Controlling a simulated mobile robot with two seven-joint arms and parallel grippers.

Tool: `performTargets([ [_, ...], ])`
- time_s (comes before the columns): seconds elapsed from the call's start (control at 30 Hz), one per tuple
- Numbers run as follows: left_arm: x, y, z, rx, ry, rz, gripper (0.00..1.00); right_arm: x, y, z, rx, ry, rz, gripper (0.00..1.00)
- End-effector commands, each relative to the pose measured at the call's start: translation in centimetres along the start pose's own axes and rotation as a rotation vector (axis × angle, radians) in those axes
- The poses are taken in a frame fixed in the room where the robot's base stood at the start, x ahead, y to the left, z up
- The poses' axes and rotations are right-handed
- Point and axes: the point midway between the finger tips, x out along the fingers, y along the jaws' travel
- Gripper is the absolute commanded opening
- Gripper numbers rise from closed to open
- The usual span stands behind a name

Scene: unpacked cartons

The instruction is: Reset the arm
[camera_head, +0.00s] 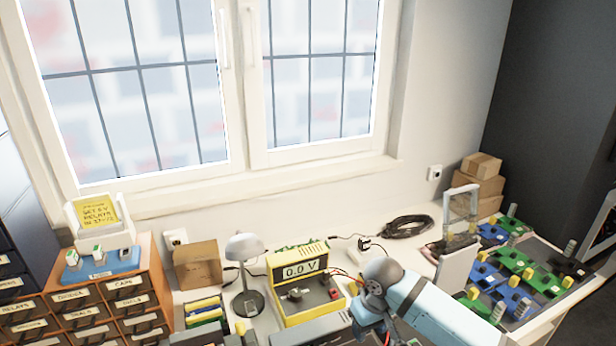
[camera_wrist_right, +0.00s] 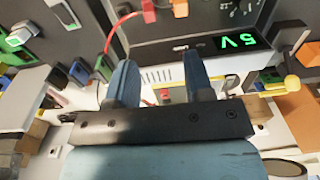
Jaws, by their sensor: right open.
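My right arm reaches in from the lower right in the head view, over the front of the workbench. Its gripper is best seen in the right wrist view, where the two blue fingers (camera_wrist_right: 160,82) stand apart with nothing between them. My left gripper does not show in either view.
A yellow meter (camera_head: 300,272) reading 0.0 V stands left of my arm, beside a grey lamp (camera_head: 246,246). Drawer cabinets (camera_head: 105,290) fill the left. Green and blue boards (camera_head: 515,262) crowd the right. Cardboard boxes (camera_head: 481,166) are stacked at the back right.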

Motion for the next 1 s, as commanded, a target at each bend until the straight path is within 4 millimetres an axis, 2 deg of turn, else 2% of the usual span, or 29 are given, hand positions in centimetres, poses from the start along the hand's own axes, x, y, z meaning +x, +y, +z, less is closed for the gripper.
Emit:
performTargets([
  [0.2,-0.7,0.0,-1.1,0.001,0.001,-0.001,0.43,5.0,-4.8,3.1,-0.013,0.207,-0.157,0.48],
  [0.3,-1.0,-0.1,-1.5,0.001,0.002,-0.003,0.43,6.6,-6.3,4.8,-0.001,0.329,-0.205,0.48],
  [0.43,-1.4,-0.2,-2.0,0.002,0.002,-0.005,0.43,8.0,-7.4,7.5,0.026,0.483,-0.230,0.48],
  [0.57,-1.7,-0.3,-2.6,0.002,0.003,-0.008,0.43,8.9,-7.5,11.0,0.060,0.628,-0.210,0.48],
  [0.8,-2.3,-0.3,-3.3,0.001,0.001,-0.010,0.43,8.8,-5.9,18.9,0.090,0.840,-0.071,0.48],
  [0.9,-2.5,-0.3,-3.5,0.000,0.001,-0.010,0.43,8.4,-5.2,21.7,0.084,0.893,-0.008,0.48],
  [1.0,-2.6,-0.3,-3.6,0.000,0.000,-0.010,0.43,8.1,-4.7,23.5,0.075,0.924,0.037,0.48],
])
